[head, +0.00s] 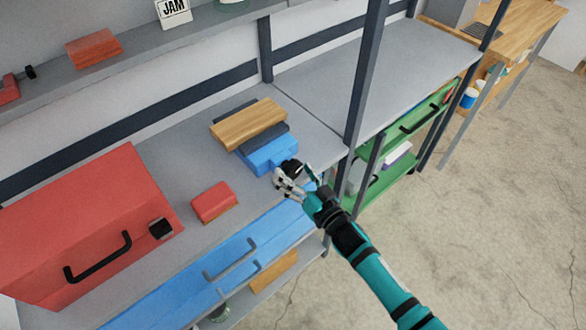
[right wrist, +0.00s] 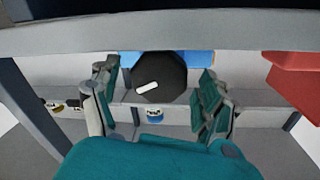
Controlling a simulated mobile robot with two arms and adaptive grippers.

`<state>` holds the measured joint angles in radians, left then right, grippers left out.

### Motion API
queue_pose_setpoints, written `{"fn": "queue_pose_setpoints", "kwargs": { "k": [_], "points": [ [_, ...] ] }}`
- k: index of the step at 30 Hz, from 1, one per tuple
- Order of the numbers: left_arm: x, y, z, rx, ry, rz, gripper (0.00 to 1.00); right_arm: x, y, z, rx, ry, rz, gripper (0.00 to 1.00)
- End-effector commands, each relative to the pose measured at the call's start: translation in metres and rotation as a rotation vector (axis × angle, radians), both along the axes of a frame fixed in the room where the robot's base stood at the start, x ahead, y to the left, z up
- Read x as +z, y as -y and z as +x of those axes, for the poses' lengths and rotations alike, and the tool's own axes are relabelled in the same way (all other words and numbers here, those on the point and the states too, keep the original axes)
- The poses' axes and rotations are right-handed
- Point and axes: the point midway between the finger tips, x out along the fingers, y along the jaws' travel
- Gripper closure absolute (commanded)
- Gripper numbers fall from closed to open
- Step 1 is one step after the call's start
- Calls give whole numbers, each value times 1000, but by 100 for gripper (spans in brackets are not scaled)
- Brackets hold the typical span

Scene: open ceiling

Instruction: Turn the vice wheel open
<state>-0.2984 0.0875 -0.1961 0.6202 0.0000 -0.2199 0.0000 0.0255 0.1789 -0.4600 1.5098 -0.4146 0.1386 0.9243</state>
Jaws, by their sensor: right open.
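The blue vice (head: 268,153) sits on the grey shelf in the head view, with a wooden plank (head: 248,123) lying over its far part. Its dark wheel (head: 290,166) is at the near right end, partly hidden by my gripper. In the right wrist view the wheel (right wrist: 160,82) is a black many-sided disc with a white bar on its face. My right gripper (head: 290,182) is at the wheel. Its teal-padded fingers (right wrist: 158,100) are spread, one on each side of the wheel, with visible gaps. My left gripper is not in view.
A red box with a black handle (head: 95,225) and a small red block (head: 214,203) stand left on the shelf. A blue drawer (head: 235,258) lies along the front edge. A dark upright post (head: 364,90) rises behind and right of my gripper.

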Motion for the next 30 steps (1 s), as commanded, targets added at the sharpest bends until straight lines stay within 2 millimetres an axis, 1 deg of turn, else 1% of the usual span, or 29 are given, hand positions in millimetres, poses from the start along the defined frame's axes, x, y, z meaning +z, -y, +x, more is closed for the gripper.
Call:
{"fn": "queue_pose_setpoints", "kwargs": {
  "k": [1, 4, 13, 24, 26, 30],
  "points": [
    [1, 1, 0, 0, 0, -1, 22, 1, -3, 5, 1, 1, 2, 21],
    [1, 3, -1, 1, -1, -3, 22, 0, -6, 9, 0, -1, 0, 21],
    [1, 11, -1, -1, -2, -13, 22, 0, -6, 10, 0, 0, 0, 21],
    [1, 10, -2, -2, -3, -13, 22, 0, -6, 10, 0, 0, 0, 69],
    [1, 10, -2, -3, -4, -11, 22, 0, -6, 10, 0, 0, 0, 77],
    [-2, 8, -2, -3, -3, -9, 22, -1, -6, 10, 0, 18, -24, 77]
  ]
}}
